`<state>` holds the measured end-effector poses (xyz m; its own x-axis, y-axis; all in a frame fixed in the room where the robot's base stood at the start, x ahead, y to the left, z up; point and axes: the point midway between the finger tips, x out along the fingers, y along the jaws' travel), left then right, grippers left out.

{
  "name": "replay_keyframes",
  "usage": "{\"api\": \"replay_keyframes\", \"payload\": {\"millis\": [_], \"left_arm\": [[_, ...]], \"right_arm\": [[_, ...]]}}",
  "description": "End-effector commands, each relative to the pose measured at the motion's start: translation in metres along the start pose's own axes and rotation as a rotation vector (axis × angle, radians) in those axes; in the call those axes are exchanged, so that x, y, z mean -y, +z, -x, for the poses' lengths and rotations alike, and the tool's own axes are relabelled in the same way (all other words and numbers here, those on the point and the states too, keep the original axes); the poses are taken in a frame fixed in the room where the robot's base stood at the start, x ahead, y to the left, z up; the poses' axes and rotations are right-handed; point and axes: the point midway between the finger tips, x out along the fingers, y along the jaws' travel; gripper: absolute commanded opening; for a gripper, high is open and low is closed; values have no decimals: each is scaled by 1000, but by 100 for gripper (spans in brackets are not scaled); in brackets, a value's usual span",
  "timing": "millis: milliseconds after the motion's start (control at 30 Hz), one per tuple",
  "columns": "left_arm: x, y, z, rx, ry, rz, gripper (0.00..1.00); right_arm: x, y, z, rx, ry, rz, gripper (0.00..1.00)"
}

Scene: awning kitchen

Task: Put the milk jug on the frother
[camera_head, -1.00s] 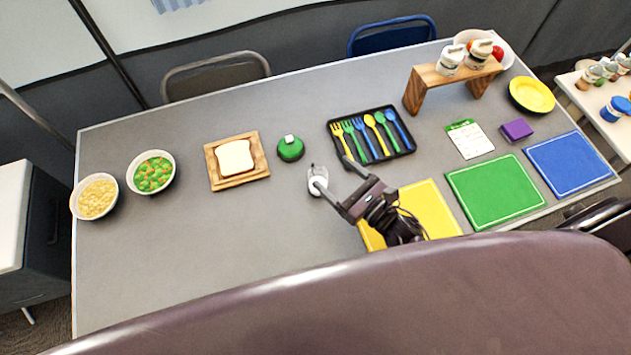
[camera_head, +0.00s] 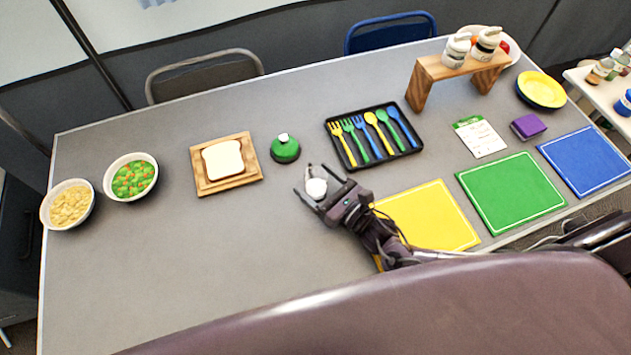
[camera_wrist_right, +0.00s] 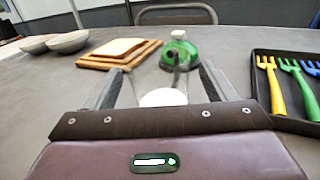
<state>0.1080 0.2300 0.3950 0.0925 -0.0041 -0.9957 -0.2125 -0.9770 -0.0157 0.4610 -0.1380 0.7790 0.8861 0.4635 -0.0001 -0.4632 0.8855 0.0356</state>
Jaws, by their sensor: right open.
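A small white round vessel (camera_head: 316,188) with a greyish upper part stands on the grey table; it looks like the milk jug. My right gripper (camera_head: 312,179) is open, with a finger on each side of it. In the right wrist view the jug's white part (camera_wrist_right: 163,97) shows low between the two spread fingers (camera_wrist_right: 163,76); I cannot tell whether they touch it. A rounded green object with a white top (camera_head: 285,150), possibly the frother, stands just beyond; in the right wrist view it (camera_wrist_right: 180,52) is behind the jug. My left gripper is out of view.
A black cutlery tray (camera_head: 373,137) lies right of the green object. A wooden board with bread (camera_head: 229,186) and two bowls (camera_head: 131,177) are to the left. A yellow mat (camera_head: 430,215) lies beside my right arm. The front left of the table is clear.

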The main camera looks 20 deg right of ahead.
Motion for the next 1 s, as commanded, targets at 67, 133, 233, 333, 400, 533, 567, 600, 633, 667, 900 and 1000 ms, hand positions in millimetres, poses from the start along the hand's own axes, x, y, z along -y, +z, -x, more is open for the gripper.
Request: {"api": "replay_keyframes", "payload": {"millis": [67, 133, 233, 333, 400, 533, 567, 600, 633, 667, 900, 1000], "left_arm": [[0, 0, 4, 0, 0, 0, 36], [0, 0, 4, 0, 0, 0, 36], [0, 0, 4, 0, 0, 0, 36], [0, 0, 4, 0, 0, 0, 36], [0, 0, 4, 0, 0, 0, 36], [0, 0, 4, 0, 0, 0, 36], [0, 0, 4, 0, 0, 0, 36], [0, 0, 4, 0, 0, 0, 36], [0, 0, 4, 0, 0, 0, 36], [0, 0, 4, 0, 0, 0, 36], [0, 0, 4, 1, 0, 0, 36], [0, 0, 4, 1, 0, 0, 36]], "right_arm": [[0, 2, -14, 2, -1, 0, 77], [0, 1, -21, 2, -1, 0, 77], [0, 0, -26, 0, -1, 0, 77], [0, 0, -27, 0, 0, 0, 77], [0, 0, -27, 0, 0, 0, 77], [0, 0, -27, 0, 0, 0, 66], [0, 0, -27, 0, 0, 0, 62], [0, 0, -26, 0, 0, 0, 56], [0, 0, -26, 0, 0, 0, 53], [0, 0, -26, 0, 0, 0, 49], [0, 1, -27, 2, 0, 0, 18], [0, 1, -27, 2, 0, 0, 18]]}}
